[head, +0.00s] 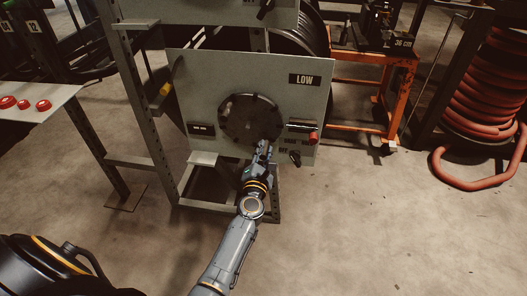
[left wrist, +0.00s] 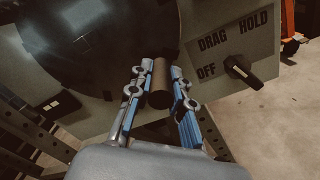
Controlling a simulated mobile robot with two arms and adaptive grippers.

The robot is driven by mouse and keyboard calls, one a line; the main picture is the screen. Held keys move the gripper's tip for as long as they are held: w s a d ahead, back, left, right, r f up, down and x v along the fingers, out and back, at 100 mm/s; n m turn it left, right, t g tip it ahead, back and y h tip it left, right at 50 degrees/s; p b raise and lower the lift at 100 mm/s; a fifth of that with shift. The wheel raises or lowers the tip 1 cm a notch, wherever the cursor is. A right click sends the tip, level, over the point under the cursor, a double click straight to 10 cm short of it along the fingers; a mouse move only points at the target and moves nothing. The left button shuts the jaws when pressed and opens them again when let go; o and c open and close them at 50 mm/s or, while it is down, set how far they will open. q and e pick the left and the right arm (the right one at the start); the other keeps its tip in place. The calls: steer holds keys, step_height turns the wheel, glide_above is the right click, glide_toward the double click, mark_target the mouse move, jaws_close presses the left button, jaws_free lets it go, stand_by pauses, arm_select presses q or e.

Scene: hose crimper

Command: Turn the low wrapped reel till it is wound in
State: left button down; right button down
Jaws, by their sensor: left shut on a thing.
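The low reel's dark round disc (head: 248,118) sits on a grey panel (head: 210,80) labelled LOW. In the left wrist view the disc (left wrist: 95,40) fills the upper left. My left gripper (head: 265,148) is at the disc's lower right edge. Its fingers (left wrist: 160,88) are shut on a brown cylindrical crank handle (left wrist: 160,75), which stands out from the disc. My right gripper is out of view.
A black selector knob (left wrist: 243,72) marked DRAG, HOLD and OFF is right of the handle. A red-tipped part (head: 313,138) juts from the panel's right side. An orange stand (head: 355,125) and a red hose coil (head: 485,95) are to the right. The floor (head: 380,230) in front is clear.

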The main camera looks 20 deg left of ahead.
arm_select(q)
steer(key=c, duration=1.2)
jaws_free()
steer(key=shift+d+f, duration=0.15)
steer(key=shift+d, duration=0.15)
steer(key=shift+a, duration=0.1)
steer(key=v, duration=1.2)
steer(key=shift+r, duration=0.2)
